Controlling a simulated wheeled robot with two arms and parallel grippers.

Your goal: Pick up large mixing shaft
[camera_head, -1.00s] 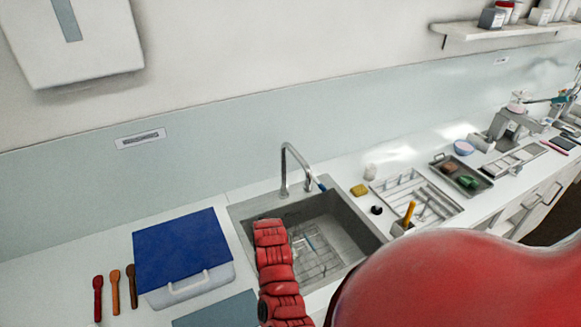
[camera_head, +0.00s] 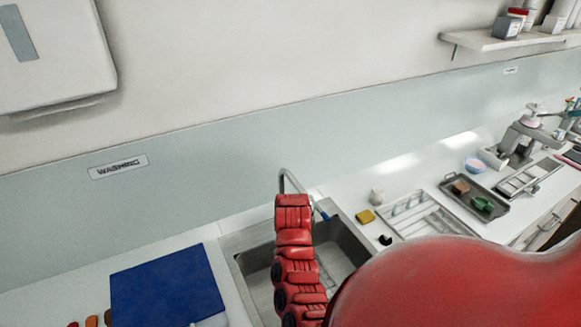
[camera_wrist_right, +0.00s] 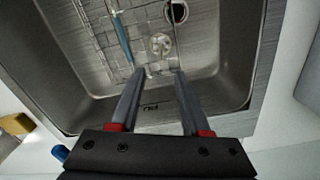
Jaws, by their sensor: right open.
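My right gripper (camera_wrist_right: 159,72) is open and points down into the steel sink (camera_wrist_right: 225,60) in the right wrist view. Just beyond its fingertips is a small pale round piece (camera_wrist_right: 160,44); I cannot tell whether it is part of the large mixing shaft. A thin rod with a blue part (camera_wrist_right: 121,38) lies on the wire rack (camera_wrist_right: 92,42) to the left of the fingers. Nothing is clearly held between the fingers. In the head view my red arm hides much of the sink (camera_head: 255,265). My left gripper is not in view.
A faucet (camera_head: 283,184) rises behind the sink. A blue-lidded box (camera_head: 168,288) stands to the left. To the right are a yellow sponge (camera_head: 365,217), a drying rack (camera_head: 425,222) and a dark tray (camera_head: 460,205). The sink walls surround the gripper closely.

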